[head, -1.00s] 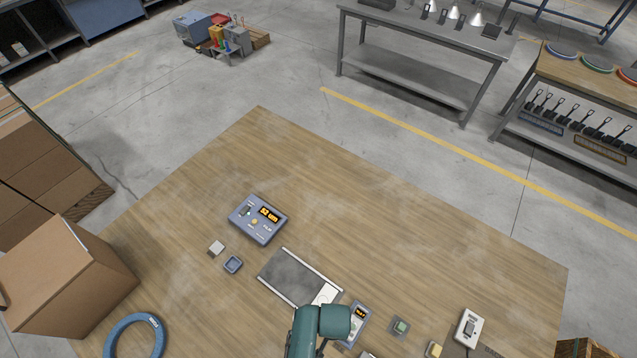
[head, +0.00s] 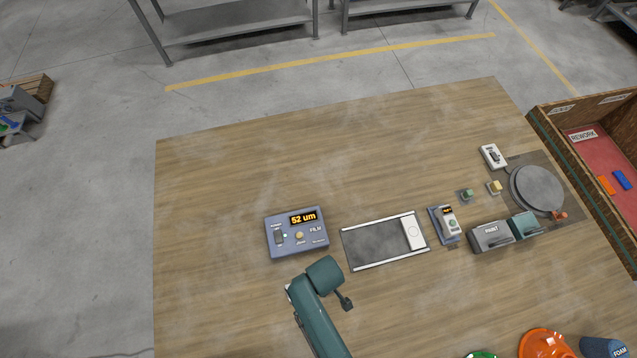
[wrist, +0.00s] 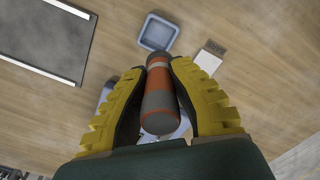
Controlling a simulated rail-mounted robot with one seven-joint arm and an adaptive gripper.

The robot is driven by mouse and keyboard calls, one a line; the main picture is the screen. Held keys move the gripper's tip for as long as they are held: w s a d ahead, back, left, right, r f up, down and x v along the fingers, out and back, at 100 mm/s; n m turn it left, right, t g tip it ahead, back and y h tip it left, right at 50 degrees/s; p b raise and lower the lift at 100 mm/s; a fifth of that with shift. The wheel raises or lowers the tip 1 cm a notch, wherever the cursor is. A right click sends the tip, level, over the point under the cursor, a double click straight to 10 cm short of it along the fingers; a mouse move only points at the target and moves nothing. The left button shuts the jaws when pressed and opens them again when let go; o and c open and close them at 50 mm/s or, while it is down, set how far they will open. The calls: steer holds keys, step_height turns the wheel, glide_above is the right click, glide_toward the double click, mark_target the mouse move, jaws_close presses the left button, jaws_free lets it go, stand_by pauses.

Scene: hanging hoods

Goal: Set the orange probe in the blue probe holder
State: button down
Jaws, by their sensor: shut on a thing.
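The orange probe (wrist: 160,100), banded orange and grey, is between the yellow fingers of my gripper (wrist: 156,68) in the wrist view. My gripper is shut on it, with one finger on each side. The likely blue probe holder (wrist: 158,33), a small square blue-rimmed tray, lies on the table just beyond the probe's far end in the picture. In the head view my green arm covers the area below the gauge, and neither probe nor holder shows there.
A blue film gauge (head: 297,232) reads "52 um". A pale square block (wrist: 208,60) lies beside the holder. The table's far left is clear.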

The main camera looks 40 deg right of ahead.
steer(key=shift+w+f+b, duration=0.1)
steer(key=shift+f+b, duration=0.25)
steer(key=shift+f, duration=0.15)
steer(key=f+b, duration=0.2)
steer(key=f, duration=0.1)
steer(key=f+b, duration=0.6)
steer(key=shift+d, duration=0.25)
steer(key=shift+f, duration=0.2)
steer(key=shift+f+b, duration=0.45)
steer(key=shift+f, duration=0.15)
steer(key=c, duration=1)
jaws_free()
steer(key=shift+c, duration=0.2)
steer(key=shift+r, duration=0.15)
step_height(320, 180, up, 12)
steer(key=shift+f, duration=0.1)
